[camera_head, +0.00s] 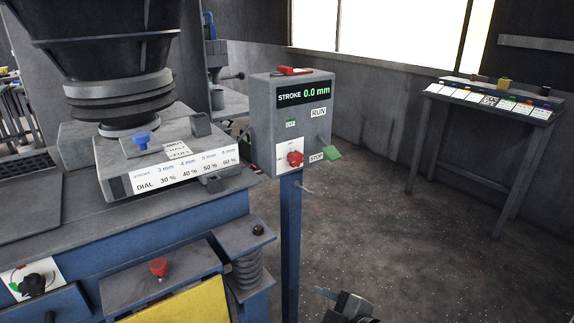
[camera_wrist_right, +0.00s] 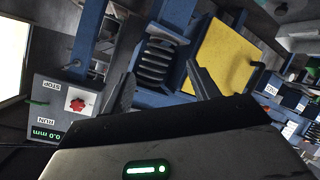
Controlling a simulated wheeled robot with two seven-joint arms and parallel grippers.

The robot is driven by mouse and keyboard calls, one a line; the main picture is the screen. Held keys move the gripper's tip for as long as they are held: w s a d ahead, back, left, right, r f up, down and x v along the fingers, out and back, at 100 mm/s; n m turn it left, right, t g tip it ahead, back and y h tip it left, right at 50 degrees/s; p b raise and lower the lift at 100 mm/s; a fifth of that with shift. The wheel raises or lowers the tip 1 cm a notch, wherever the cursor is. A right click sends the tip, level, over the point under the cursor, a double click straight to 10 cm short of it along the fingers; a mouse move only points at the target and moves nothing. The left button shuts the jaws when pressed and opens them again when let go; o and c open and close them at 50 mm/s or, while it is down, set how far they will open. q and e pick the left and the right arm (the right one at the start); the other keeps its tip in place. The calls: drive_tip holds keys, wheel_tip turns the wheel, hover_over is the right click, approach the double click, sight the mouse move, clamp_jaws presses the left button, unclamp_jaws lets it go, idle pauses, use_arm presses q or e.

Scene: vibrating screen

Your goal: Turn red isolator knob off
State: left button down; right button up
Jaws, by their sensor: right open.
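The red isolator knob (camera_head: 295,158) sits on a white plate on the front of the grey control box (camera_head: 262,130), which stands on a blue post. Labels beside the knob are too small to read surely. In the right wrist view the knob (camera_wrist_right: 77,104) shows at the left, on the box turned over in that picture. My right gripper (camera_head: 345,302) is at the bottom of the head view, below and to the right of the box, apart from it. In the wrist view its two fingers (camera_wrist_right: 160,88) are spread with nothing between them. My left gripper is not in view.
The box display reads STROKE 0.0 mm; a green switch (camera_head: 331,152) is by STOP. A red item (camera_head: 292,71) lies on top. The machine at left has a blue knob (camera_head: 142,140) and another red knob (camera_head: 159,267). A table (camera_head: 490,105) stands back right; floor between is clear.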

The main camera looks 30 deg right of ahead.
drive_tip(key=w+d+r+n+t+b, duration=0.1)
drive_tip(key=w+d+r+n+t, duration=0.2)
drive_tip(key=w+d+r+n, duration=0.5)
drive_tip(key=n+t, duration=0.2)
approach(298, 160)
drive_tip(key=w, duration=0.5)
drive_tip(key=w+a, duration=0.1)
drive_tip(key=w, duration=0.2)
drive_tip(key=shift+w, duration=0.25)
drive_tip(key=c, duration=0.9)
